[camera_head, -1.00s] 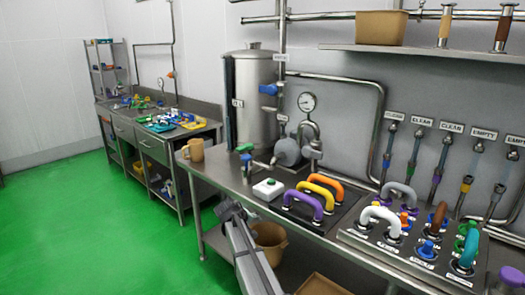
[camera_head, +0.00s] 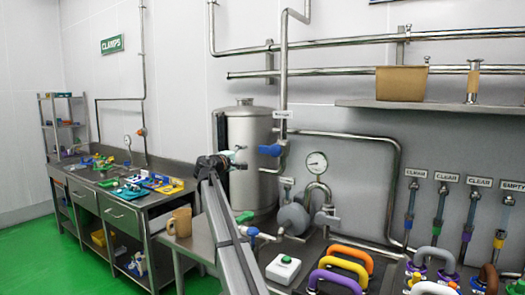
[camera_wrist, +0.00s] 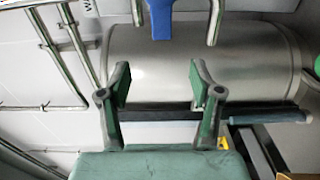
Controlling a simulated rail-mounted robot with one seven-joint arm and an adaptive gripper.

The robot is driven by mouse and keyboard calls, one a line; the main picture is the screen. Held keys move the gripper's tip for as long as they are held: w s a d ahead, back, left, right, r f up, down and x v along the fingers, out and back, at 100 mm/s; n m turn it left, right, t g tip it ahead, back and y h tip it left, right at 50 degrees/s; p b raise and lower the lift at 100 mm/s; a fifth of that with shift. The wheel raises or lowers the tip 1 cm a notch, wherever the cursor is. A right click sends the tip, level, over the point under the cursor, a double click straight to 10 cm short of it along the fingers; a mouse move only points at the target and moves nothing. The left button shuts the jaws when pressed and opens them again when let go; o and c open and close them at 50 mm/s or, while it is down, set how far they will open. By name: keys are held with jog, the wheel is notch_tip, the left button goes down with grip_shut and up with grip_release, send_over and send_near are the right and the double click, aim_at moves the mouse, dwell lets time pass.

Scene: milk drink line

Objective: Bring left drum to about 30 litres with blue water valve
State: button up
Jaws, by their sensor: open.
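The steel drum (camera_head: 250,190) stands upright at the back of the counter; it lies sideways across the wrist view (camera_wrist: 250,65). A dark upright strip (camera_head: 220,135) runs along its left side; I cannot read a level. The blue valve handle (camera_head: 270,150) sits on the pipe in front of the drum's upper right. It also shows at the top of the wrist view (camera_wrist: 161,18). My gripper (camera_head: 240,157) is raised in front of the drum, just left of the handle. In the wrist view my gripper (camera_wrist: 158,75) is open and empty, apart from the handle.
A green-handled valve (camera_head: 245,217) is low by the drum. A tan mug (camera_head: 180,222) stands at the counter's left end. A white box with a green button (camera_head: 283,268) and coloured handles (camera_head: 345,265) are in front. Pipes and a gauge (camera_head: 317,162) crowd the right.

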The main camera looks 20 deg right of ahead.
aim_at(263, 150)
jog(key=p+x, duration=0.3)
jog(key=x, duration=1.4)
jog(key=shift+f, duration=0.15)
grip_shut()
